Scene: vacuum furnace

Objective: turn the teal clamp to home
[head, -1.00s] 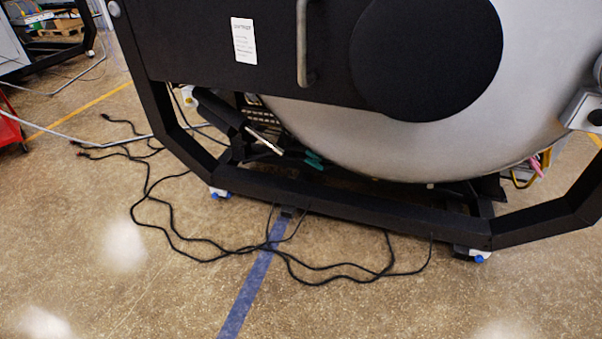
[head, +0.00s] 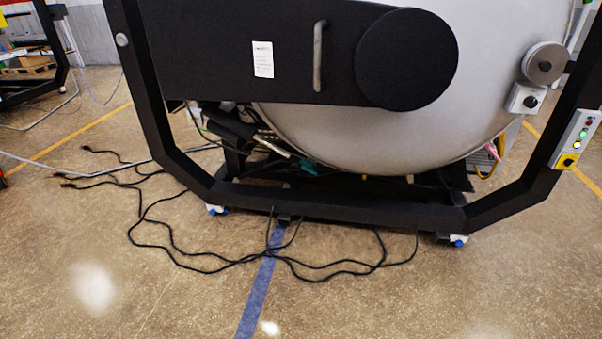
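A small teal part (head: 308,167) shows low under the rounded silver chamber of the furnace (head: 345,145), beside a light-coloured rod. It is small and partly hidden, and I cannot tell whether it is the teal clamp or which way it is turned. No other teal thing shows. My gripper is not in view.
The furnace's black frame (head: 330,207) stands on small feet across the middle. A door handle (head: 319,57) and a round black cover (head: 407,58) are above. A button panel (head: 575,140) is at right. Black cables (head: 185,260) lie on the floor; the front floor is otherwise clear.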

